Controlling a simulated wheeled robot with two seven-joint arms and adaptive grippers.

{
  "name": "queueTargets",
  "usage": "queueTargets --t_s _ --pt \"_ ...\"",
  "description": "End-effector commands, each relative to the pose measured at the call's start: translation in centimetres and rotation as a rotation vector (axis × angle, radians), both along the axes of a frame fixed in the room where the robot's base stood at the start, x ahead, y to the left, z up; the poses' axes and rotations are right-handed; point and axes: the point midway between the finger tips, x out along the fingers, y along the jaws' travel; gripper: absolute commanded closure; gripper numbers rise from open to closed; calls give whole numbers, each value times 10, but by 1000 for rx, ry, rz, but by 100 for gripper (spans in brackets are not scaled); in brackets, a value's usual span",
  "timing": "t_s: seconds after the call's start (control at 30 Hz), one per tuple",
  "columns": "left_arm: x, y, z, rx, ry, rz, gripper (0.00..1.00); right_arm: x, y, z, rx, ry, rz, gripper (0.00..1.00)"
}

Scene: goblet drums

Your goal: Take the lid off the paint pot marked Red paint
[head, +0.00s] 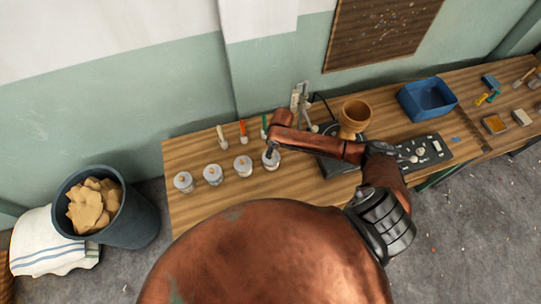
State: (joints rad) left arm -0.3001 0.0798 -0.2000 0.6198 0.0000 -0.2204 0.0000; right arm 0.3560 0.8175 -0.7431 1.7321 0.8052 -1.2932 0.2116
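Several lidded paint pots stand in a row on the wooden workbench (185,217). From left to right they are a first pot (184,182), a second pot (213,175), a third pot (243,167) and a fourth pot (271,161). Each has a pale lid with a small knob; no label can be read, so I cannot tell which is marked Red paint. My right arm reaches in from the right, and its gripper (271,150) points down at the fourth pot's lid. It is too small to tell whether it touches or grips the knob. My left gripper is not in view.
Behind the pots stand a pale-handled (221,136), a red (243,131) and a green (264,126) upright tool. A wooden goblet drum (354,116) stands behind my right arm. A blue bin (427,98) is farther right. A dark bucket (132,222) stands on the floor at left.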

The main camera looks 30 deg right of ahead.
Motion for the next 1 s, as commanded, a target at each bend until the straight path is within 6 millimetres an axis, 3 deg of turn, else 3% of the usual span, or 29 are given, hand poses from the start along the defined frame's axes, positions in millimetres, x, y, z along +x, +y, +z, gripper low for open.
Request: queueTargets --t_s 0.23,0.57,1.0 --pt "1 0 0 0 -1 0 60 7 1 -35 -1 1 2 61" --pt "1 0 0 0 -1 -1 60 9 2 -42 -1 -2 4 61" --pt "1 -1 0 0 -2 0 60 8 1 -42 -1 -1 3 92"
